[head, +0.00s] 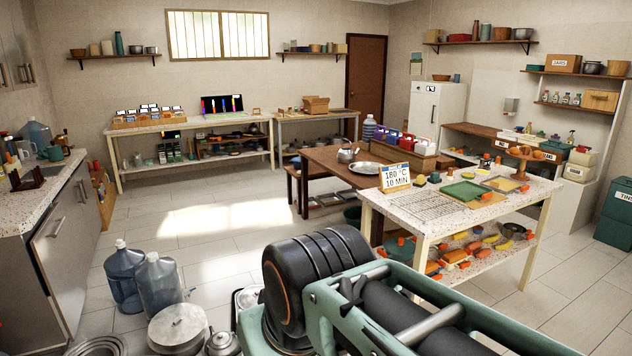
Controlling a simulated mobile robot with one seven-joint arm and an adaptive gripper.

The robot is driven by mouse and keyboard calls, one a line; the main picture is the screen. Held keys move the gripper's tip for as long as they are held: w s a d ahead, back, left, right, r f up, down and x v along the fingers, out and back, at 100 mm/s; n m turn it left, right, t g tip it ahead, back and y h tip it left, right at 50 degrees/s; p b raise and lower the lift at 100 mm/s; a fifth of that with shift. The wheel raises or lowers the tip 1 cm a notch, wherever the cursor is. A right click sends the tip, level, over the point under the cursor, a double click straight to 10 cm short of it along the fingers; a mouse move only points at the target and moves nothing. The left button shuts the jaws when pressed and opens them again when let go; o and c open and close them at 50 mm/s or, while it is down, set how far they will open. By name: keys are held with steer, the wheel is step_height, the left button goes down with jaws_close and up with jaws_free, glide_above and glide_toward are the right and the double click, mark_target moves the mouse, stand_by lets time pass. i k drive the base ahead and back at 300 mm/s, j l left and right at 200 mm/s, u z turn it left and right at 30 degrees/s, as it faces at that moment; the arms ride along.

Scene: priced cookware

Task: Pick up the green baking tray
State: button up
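The green baking tray (465,191) lies flat on the speckled white top of the table at the right. It is a shallow rectangle with a raised rim. A wire rack lies to its left, and a tan board or tray lies to its right. Small orange and green items sit close around it. My arm fills the bottom centre of the head view, in front of this table. My gripper's fingers are not in the picture, and nothing touches the tray.
A white sign (395,177) reading 180 °C 10 MIN stands at the table's back left. A cake stand (524,157) stands at the right. Water jugs (158,280) and metal pots stand on the floor at left. The tiled floor at left centre is clear.

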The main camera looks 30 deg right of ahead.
mark_target(465, 191)
steer(key=z, duration=1.85)
steer(key=i+l+z, duration=0.4)
steer(key=i, duration=0.3)
steer(key=i+l+z, duration=0.25)
steer(key=i, duration=0.15)
steer(key=i+j+z, duration=0.1)
steer(key=i+z, duration=0.2)
steer(key=i, duration=0.85)
steer(key=i+z, duration=0.15)
steer(key=i, duration=1.05)
steer(key=i+u, duration=0.3)
steer(key=i, duration=0.25)
steer(key=i+u, duration=0.3)
steer(key=i, duration=0.2)
steer(key=i+u, duration=0.5)
steer(key=u, duration=0.2)
steer(key=i+u, duration=0.35)
steer(key=k, duration=0.05)
